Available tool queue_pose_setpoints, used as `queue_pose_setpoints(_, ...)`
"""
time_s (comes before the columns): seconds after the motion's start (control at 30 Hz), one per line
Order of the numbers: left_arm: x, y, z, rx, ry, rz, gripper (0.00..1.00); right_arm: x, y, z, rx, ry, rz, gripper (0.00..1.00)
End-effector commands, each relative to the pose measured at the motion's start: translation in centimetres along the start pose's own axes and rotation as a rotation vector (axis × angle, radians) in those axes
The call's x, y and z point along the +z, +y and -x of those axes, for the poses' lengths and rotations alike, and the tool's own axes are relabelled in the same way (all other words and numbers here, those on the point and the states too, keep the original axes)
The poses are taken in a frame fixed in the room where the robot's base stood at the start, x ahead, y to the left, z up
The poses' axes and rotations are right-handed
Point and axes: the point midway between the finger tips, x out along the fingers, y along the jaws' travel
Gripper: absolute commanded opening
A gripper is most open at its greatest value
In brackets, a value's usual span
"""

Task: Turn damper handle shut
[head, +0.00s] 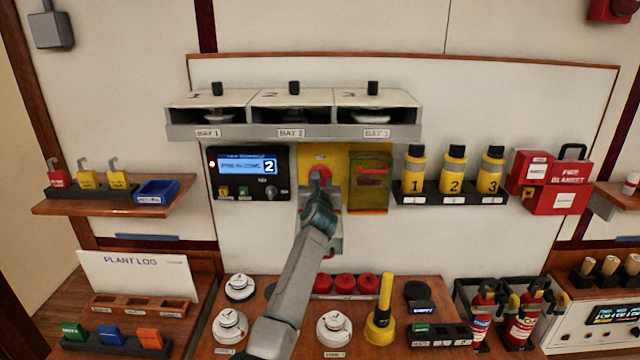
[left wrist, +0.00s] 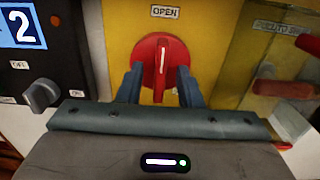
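The damper handle is a round red knob with a raised grip and a white line. It sits on a yellow panel (left wrist: 215,30) below an "OPEN" label (left wrist: 165,12). In the left wrist view the handle (left wrist: 161,62) has its white line upright, pointing at that label. In the head view the handle (head: 320,172) is partly hidden by my left gripper (head: 318,188). The left wrist view shows my left gripper (left wrist: 160,88) open, one finger on each side of the handle, with a gap to the raised grip. My right gripper is not in view.
A black control unit with a blue display (head: 247,167) is left of the yellow panel. A clear-covered yellow box (head: 369,182) is close on its right. A three-bay shelf (head: 292,131) overhangs it. The bench below holds detectors and a yellow cone-shaped tool (head: 380,325).

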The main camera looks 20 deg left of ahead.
Motion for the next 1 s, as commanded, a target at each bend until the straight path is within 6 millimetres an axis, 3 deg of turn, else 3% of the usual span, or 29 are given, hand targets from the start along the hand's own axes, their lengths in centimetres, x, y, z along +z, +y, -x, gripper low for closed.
queue_pose_setpoints(0.13,0.00,0.00,0.01,0.000,0.000,0.000,0.33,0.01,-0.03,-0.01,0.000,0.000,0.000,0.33)
queue_pose_setpoints(0.3,0.00,-0.01,0.02,0.000,0.000,0.000,0.00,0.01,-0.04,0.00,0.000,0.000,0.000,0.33)
queue_pose_setpoints(0.67,0.03,-0.01,0.02,0.000,0.001,-0.030,0.00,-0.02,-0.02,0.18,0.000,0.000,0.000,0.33)
queue_pose_setpoints(1.0,0.01,-0.01,-0.01,0.000,0.004,-0.235,0.00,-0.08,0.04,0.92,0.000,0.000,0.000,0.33)
